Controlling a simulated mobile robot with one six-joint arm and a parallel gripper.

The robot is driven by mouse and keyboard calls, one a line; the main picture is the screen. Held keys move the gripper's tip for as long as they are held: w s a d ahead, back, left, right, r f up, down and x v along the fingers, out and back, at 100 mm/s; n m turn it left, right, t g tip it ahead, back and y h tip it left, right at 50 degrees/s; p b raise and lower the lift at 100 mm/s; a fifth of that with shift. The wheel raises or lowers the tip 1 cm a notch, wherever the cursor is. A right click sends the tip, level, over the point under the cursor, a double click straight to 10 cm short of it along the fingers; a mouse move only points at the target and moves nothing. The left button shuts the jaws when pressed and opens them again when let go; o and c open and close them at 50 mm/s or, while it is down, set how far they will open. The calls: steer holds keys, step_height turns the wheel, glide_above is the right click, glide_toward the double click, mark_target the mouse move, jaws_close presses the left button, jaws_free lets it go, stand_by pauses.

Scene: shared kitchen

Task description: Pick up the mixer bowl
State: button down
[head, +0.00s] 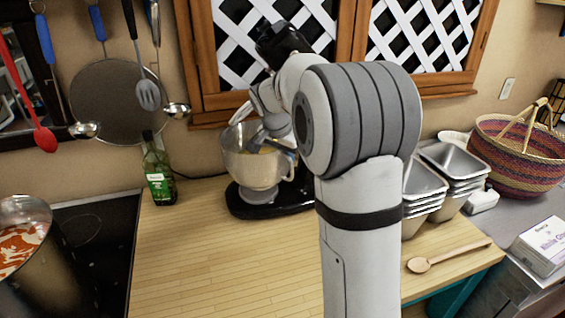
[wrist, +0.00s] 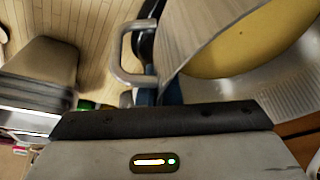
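The mixer bowl (head: 250,168) is a shiny metal bowl seated on the dark base of the stand mixer (head: 285,195), against the back wall in the head view. My gripper (head: 270,140) is at the bowl's upper right side, partly hidden behind my own arm. In the wrist view, the bowl (wrist: 200,45) fills the upper right, with yellow contents inside. Its looped metal handle (wrist: 125,58) sticks out to the left, close to my gripper body. The fingertips are not clearly visible, so I cannot tell whether they touch the bowl or handle.
A green bottle (head: 158,175) stands left of the mixer. Stacked metal pans (head: 422,180), a wooden spoon (head: 450,255) and a woven basket (head: 518,155) are to the right. A pot (head: 45,255) sits on the stove at left. The wooden counter (head: 220,265) is clear in front.

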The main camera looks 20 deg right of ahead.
steer(key=s+b, duration=0.4)
steer(key=s, duration=1.3)
steer(key=shift+r, duration=0.1)
steer(key=shift+d, duration=0.15)
